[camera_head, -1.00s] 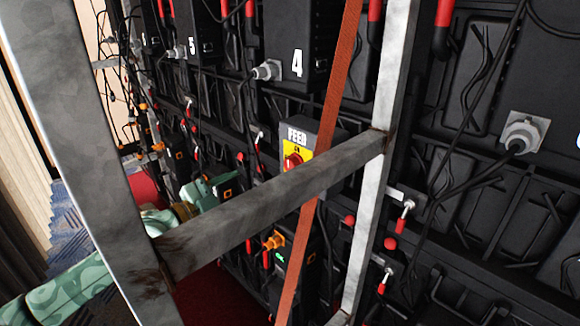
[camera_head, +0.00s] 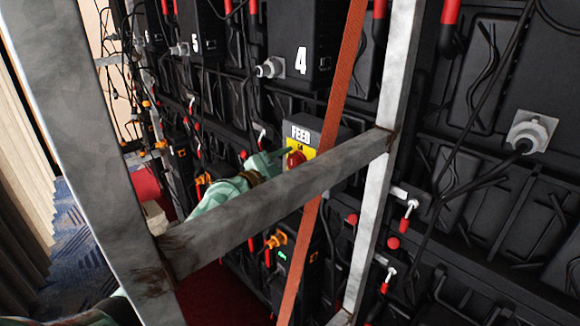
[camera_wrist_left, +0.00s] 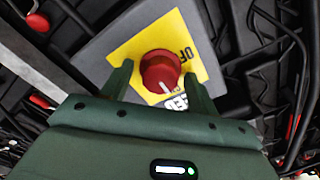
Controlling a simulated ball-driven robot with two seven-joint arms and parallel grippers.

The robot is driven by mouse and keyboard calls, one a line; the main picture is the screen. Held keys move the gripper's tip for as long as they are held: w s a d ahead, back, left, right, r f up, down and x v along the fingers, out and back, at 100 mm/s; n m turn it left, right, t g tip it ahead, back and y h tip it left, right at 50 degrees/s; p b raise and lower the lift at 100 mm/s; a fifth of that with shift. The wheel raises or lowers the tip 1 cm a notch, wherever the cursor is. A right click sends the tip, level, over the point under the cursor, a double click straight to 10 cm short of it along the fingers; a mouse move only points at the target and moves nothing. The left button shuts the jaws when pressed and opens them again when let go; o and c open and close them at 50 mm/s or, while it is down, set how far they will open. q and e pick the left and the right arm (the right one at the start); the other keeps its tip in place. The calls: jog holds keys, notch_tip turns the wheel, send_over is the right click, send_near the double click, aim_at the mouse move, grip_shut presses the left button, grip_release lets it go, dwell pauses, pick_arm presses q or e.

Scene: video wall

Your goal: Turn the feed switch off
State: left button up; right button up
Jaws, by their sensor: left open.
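The feed switch is a red rotary knob (camera_wrist_left: 160,72) on a yellow plate (camera_wrist_left: 200,45) marked OFF, on a grey box. In the head view the box (camera_head: 303,130) is labelled FEED, and the knob (camera_head: 296,158) shows just above the grey crossbar, which hides the lower part. My left gripper (camera_wrist_left: 158,85) is open, with one finger on each side of the knob in the left wrist view. Whether the fingers touch it I cannot tell. In the head view my left gripper (camera_head: 284,157) reaches the box from behind the frame. My right gripper is not in view.
A grey metal frame with a crossbar (camera_head: 270,205) and an upright (camera_head: 372,195) stands in front of the panels. An orange strap (camera_head: 335,120) runs down beside the box. Black cables (camera_head: 470,130) hang across the wall.

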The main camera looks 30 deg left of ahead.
pick_arm(q)
jog(key=c, duration=1)
jog(key=shift+n, duration=0.3)
jog(key=n, duration=0.4)
jog(key=shift+p, duration=0.3)
jog(key=n, duration=0.5)
jog(key=shift+p, duration=0.4)
jog(key=n, duration=0.4)
jog(key=shift+p, duration=0.4)
jog(key=shift+n, duration=2.1)
